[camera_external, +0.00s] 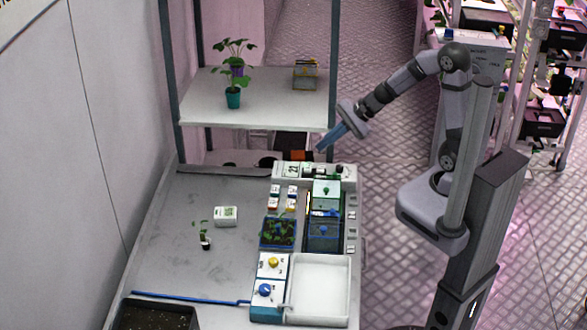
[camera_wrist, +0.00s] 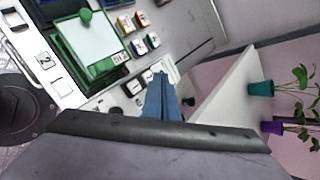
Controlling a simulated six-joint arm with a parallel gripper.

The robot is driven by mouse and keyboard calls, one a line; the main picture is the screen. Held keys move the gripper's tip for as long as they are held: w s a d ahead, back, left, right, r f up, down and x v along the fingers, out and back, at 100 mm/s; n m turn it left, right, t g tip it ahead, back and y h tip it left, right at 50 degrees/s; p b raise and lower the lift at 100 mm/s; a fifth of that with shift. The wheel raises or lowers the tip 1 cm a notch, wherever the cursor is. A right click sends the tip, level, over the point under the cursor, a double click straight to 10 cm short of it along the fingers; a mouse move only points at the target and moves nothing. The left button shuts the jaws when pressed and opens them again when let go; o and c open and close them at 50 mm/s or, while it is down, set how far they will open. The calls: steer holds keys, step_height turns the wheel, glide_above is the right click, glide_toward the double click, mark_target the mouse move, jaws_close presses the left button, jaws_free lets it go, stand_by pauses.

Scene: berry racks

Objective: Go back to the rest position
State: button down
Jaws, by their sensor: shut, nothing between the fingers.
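My gripper (camera_external: 327,144) is shut and empty. In the external view it hangs in the air just right of the shelf's front corner, above and behind the far end of the workbench. Its blue fingers point down and left. In the wrist view the closed fingers (camera_wrist: 163,78) point up the picture toward the bench panel. No task object other than my arm is named.
The shelf (camera_external: 215,110) holds two potted plants (camera_external: 233,97) and a small clear box (camera_external: 306,74). The workbench (camera_external: 180,230) below carries a panel (camera_external: 350,178), a seedling (camera_external: 204,240) and a white tray (camera_external: 318,285). Free floor (camera_external: 390,215) lies right of the bench.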

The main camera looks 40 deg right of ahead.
steer(key=s+d+f+n+g+h, duration=0.3)
steer(key=s+d+f+n+g, duration=0.2)
steer(key=s+f+n, duration=0.35)
steer(key=s+d+r+n+h, duration=0.1)
steer(key=s+d+n+h, duration=0.3)
steer(key=s+d+n, duration=0.3)
steer(key=shift+s+d+r+h, duration=0.2)
steer(key=shift+d+r+h, duration=0.15)
steer(key=shift+d, duration=1.95)
